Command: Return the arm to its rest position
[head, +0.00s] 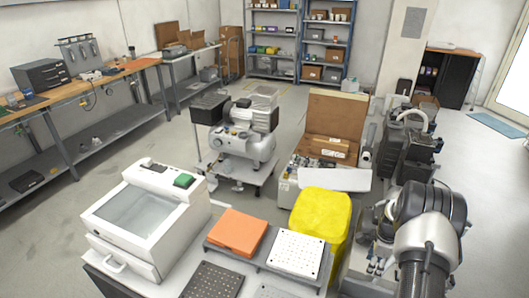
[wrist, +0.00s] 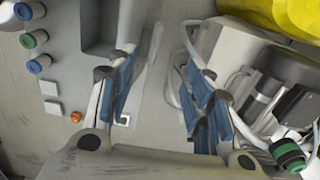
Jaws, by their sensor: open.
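My arm (head: 430,235) shows at the lower right of the head view, bent over the equipment there. My gripper (wrist: 160,80) shows in the wrist view with its two blue-padded fingers apart and nothing between them. It is over a light grey surface. In the head view I cannot make out the fingers clearly.
Blue and green knobs (wrist: 36,40) lie left of the fingers; a black-and-green knob (wrist: 288,154) and hoses are at right. A yellow cover (head: 322,218), white cabinet (head: 150,215) and compressor (head: 240,145) stand nearby. Open floor (head: 120,165) lies beyond at left.

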